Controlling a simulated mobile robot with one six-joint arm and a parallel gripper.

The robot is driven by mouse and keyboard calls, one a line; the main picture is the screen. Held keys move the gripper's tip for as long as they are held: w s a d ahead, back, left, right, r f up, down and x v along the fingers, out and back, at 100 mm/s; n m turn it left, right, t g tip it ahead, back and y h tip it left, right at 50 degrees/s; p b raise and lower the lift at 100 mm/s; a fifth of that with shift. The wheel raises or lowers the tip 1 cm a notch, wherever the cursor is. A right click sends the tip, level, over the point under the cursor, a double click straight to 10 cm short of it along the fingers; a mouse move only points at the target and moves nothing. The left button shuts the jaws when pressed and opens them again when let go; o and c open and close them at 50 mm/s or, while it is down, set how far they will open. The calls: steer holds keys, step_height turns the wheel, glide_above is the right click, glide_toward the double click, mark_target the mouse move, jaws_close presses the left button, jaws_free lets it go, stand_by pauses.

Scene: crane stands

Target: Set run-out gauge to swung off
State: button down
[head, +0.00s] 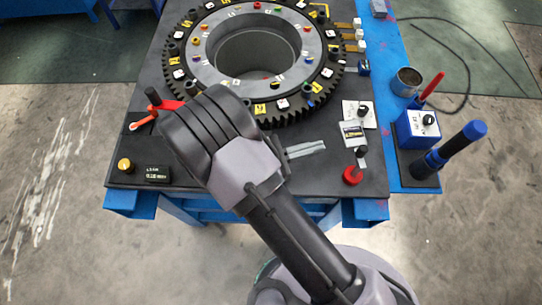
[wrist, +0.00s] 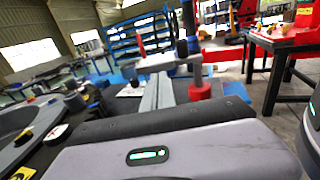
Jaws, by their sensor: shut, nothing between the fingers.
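I cannot tell for certain which fitting is the run-out gauge. At the left of the stand, a red-orange lever (head: 167,106) with a black upright knob (head: 153,97) reaches out from behind my arm, its pale end towards the lower left. A small dark readout (head: 157,174) sits below it. At the right, a red round base (head: 352,176) carries a black-knobbed post; a red cylinder (wrist: 200,91) with a grey arm shows in the wrist view. My gripper (head: 205,125) is over the stand's left middle, shut and empty; its fingertips are hidden.
The toothed ring (head: 265,112) with coloured studs fills the stand's back. A yellow knob (head: 125,165) is at front left. A blue-handled tool (head: 455,145), a blue box (head: 418,125) and a metal cup (head: 406,81) stand along the right edge.

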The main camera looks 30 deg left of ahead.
steer(key=p+v, duration=0.1)
steer(key=v, duration=1.1)
steer(key=shift+s+a, duration=0.15)
steer(key=shift+s, duration=0.05)
